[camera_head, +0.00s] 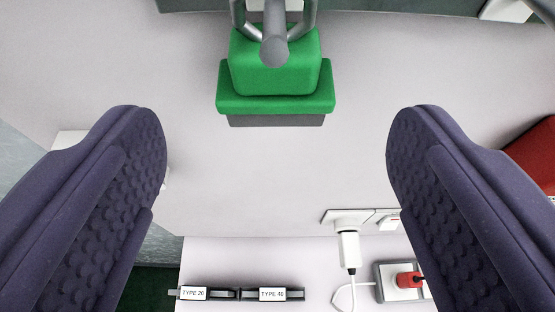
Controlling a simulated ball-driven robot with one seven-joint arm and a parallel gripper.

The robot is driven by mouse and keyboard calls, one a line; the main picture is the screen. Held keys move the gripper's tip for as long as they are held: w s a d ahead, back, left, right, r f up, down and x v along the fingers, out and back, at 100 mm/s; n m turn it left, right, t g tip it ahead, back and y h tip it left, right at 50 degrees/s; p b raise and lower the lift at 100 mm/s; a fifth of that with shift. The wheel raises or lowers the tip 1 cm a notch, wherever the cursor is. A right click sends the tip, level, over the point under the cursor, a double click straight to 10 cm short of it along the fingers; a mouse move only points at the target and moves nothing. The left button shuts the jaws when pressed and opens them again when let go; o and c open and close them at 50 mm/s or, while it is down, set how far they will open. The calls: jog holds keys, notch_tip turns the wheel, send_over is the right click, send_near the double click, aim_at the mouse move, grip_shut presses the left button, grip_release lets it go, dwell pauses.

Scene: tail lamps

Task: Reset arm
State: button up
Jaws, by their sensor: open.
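My gripper (276,165) shows as two purple, textured fingers, one at the left and one at the right of the picture. They are wide apart with nothing between them. Beyond the fingertips, at the top middle, is a green block-like thing (275,90) with a grey underside and a grey metal handle-like part (274,48) over it. The fingers are apart from it. No tail lamp can be made out for sure.
Two dark holders labelled TYPE 20 (193,293) and TYPE 40 (272,294) lie at the bottom. A white plug (348,249) with a cable sits in a wall socket (345,218). A red thing (535,155) is at the right edge.

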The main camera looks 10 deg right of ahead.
jog(key=shift+s+a+r, duration=0.15)
jog(key=shift+s+r, duration=0.1)
jog(key=shift+s, duration=0.35)
jog(key=shift+r, duration=0.1)
jog(key=w+a+r+t+h, duration=0.1)
jog(key=w+a+r, duration=0.3)
jog(key=r, duration=0.7)
jog(key=w+a+r+h, duration=0.25)
jog(key=w+r, duration=0.25)
jog(key=r, duration=0.7)
jog(key=s+a+r+n+t+y, duration=0.1)
jog(key=s+a+r+y, duration=0.2)
jog(key=a+r, duration=0.65)
jog(key=s+a+r+n+y, duration=0.1)
jog(key=s+a+r+y, duration=0.25)
jog(key=a+r, duration=0.6)
notch_tip(320, 180, down, 39)
jog(key=s+a+b, duration=0.1)
jog(key=b, duration=3.8)
jog(key=shift+a+n+b, duration=0.25)
jog(key=shift+n+b, duration=0.05)
jog(key=shift+n, duration=0.1)
